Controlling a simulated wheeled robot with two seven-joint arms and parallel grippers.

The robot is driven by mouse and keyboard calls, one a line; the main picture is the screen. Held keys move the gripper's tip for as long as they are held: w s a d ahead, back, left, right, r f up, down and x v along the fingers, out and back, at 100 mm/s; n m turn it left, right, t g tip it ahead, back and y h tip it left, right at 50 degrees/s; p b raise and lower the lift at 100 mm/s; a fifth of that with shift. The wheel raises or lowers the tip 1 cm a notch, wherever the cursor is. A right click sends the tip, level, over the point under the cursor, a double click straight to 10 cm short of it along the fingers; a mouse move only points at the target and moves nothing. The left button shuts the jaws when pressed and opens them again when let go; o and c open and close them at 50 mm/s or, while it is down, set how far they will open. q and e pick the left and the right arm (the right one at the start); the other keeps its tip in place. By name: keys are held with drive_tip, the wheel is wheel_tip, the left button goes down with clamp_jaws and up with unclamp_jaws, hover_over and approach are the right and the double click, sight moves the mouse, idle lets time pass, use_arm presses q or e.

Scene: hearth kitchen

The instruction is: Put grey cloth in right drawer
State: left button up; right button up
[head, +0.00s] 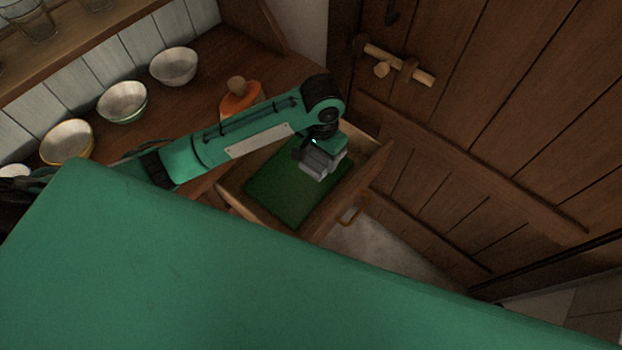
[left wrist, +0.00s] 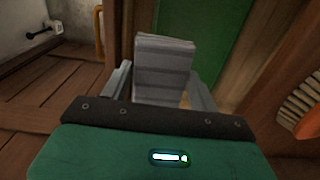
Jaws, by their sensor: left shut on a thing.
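The grey cloth (head: 322,163) is a folded, blocky bundle held in my left gripper (head: 318,156), above the open drawer. In the left wrist view the cloth (left wrist: 164,70) stands between the two fingers of my left gripper (left wrist: 162,85). The drawer (head: 235,192) is pulled out and has wooden walls and a green bottom (head: 285,195). The cloth is over the drawer's right part, near its front wall; I cannot tell whether it touches the bottom. My right gripper is not in view.
A drawer handle (head: 354,209) sticks out at the front. Several bowls, including a white one (head: 174,66), and an orange item with a wooden knob (head: 238,98) stand on the wooden counter (head: 190,115). A plank door (head: 480,130) is close on the right.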

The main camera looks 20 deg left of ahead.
use_arm(q)
wheel_tip(320, 180, down, 11)
drive_tip(key=shift+f+p, duration=0.2)
drive_tip(key=shift+p, duration=0.15)
wheel_tip(320, 180, down, 4)
drive_tip(key=shift+r, duration=0.2)
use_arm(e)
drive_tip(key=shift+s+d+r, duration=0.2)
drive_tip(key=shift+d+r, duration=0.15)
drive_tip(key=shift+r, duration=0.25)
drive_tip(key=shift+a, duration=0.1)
use_arm(q)
drive_tip(key=shift+f, duration=0.6)
drive_tip(key=o, duration=0.9)
drive_tip(key=shift+o, duration=0.2)
drive_tip(key=shift+r, duration=0.1)
